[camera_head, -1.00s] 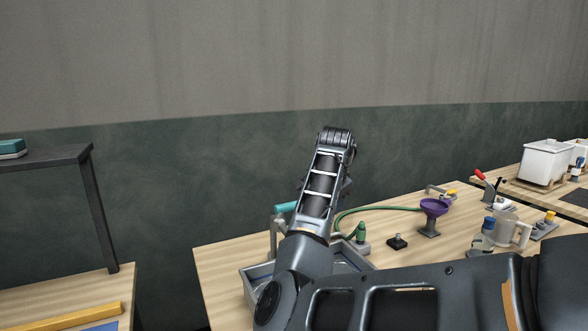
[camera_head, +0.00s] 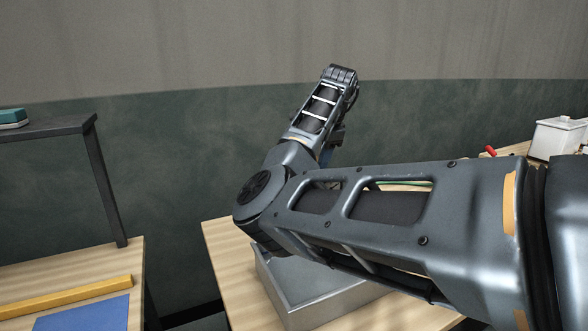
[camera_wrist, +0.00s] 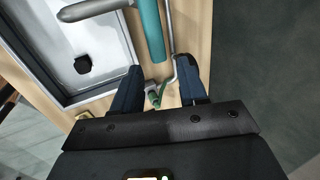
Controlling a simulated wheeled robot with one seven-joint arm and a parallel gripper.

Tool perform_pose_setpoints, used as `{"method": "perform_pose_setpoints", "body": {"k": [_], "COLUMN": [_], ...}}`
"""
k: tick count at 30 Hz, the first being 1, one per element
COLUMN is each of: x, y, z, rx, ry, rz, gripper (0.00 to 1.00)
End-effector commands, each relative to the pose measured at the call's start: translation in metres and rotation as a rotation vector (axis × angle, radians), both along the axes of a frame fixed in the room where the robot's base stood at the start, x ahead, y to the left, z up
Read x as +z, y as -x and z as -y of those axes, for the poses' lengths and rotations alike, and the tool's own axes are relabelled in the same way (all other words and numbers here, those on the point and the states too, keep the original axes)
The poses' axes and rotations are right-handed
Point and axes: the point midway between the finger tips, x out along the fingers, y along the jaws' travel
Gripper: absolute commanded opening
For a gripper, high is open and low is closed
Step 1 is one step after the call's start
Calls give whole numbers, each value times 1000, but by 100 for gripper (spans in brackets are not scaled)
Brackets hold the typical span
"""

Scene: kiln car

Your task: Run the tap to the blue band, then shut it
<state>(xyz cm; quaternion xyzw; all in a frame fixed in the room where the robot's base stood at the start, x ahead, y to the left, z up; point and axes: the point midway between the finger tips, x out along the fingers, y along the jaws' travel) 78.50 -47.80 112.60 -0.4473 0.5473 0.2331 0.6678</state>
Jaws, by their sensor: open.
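In the wrist view, the tap's teal lever (camera_wrist: 150,28) lies beyond my fingertips, and a grey metal spout (camera_wrist: 92,9) reaches left over the basin. My gripper (camera_wrist: 160,64) is open and empty, its two dark blue fingers spread either side of the lever's near end, seemingly short of it. I cannot tell the height between them. The grey metal basin (camera_wrist: 116,38) holds a small dark square thing (camera_wrist: 83,65). The basin also shows in the head view (camera_head: 345,300), where my arm hides the tap. No blue band is visible in either view.
A green thing (camera_wrist: 154,98) and a bent grey rod (camera_wrist: 171,50) show between and beyond my fingers. In the head view, a wooden table (camera_head: 232,270) carries the basin. A dark shelf (camera_head: 45,130) stands left, and a white box (camera_head: 557,138) far right.

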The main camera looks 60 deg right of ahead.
Motion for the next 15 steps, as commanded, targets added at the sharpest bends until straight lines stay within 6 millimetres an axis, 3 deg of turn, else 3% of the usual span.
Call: {"method": "perform_pose_setpoints", "body": {"k": [15], "x": [-39], "y": [-11], "z": [7], "rx": [0], "ry": [0], "rz": [0], "gripper": [43]}}
